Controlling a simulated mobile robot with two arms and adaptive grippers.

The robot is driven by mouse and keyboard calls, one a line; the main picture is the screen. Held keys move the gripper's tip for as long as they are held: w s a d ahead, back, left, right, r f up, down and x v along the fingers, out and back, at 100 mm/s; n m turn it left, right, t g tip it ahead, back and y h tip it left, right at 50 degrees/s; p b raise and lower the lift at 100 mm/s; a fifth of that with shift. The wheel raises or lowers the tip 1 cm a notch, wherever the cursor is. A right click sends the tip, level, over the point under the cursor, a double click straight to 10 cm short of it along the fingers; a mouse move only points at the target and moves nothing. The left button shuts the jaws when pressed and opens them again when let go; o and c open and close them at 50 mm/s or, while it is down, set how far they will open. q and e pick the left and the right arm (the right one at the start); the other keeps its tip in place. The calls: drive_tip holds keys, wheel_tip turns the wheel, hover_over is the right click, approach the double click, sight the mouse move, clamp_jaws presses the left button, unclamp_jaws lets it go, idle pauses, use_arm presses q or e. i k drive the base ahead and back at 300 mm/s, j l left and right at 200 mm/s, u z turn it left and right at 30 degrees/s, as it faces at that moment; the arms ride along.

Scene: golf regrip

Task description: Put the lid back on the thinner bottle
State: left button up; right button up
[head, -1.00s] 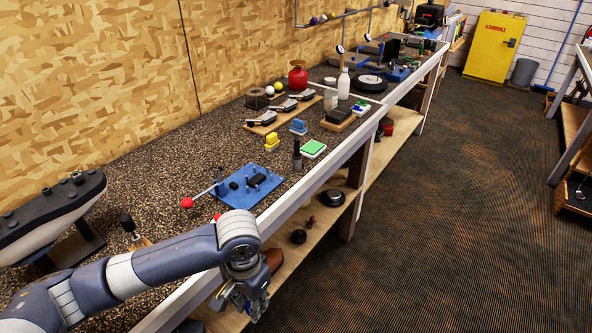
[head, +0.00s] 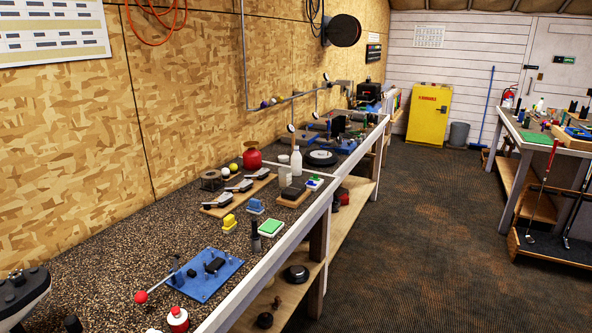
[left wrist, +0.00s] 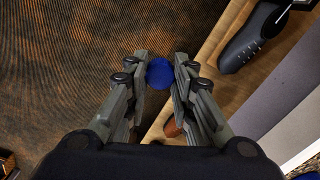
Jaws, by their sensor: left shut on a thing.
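My left gripper (left wrist: 159,75) shows in the left wrist view, its fingers shut on a round blue lid (left wrist: 160,74). It holds the lid over the floor, beside the bench's lower shelf. In the head view a slim white bottle (head: 296,163) stands upright on the bench, beyond a white cup (head: 284,177). Its top is too small to read. No label shows which bottle holds thinner. My right gripper is not in view.
The floor aisle (head: 420,250) is clear.

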sight(296, 157)
drive_tip(key=k, duration=0.6)
drive_tip(key=u, duration=1.65)
drive_tip(key=i+l, duration=0.2)
drive_tip(key=l, duration=0.6)
drive_tip(key=i+l, duration=0.2)
drive_tip(key=l, duration=0.55)
drive_tip(key=i+l, duration=0.2)
drive_tip(key=l, duration=0.6)
drive_tip(key=i+l, duration=0.2)
drive_tip(key=l, duration=0.55)
drive_tip(key=i+l, duration=0.2)
drive_tip(key=l, duration=0.6)
drive_tip(key=i+l, duration=0.2)
drive_tip(key=l, duration=0.55)
drive_tip(key=i+l, duration=0.2)
drive_tip(key=l, duration=0.6)
drive_tip(key=i+l, duration=0.2)
drive_tip(key=l, duration=0.55)
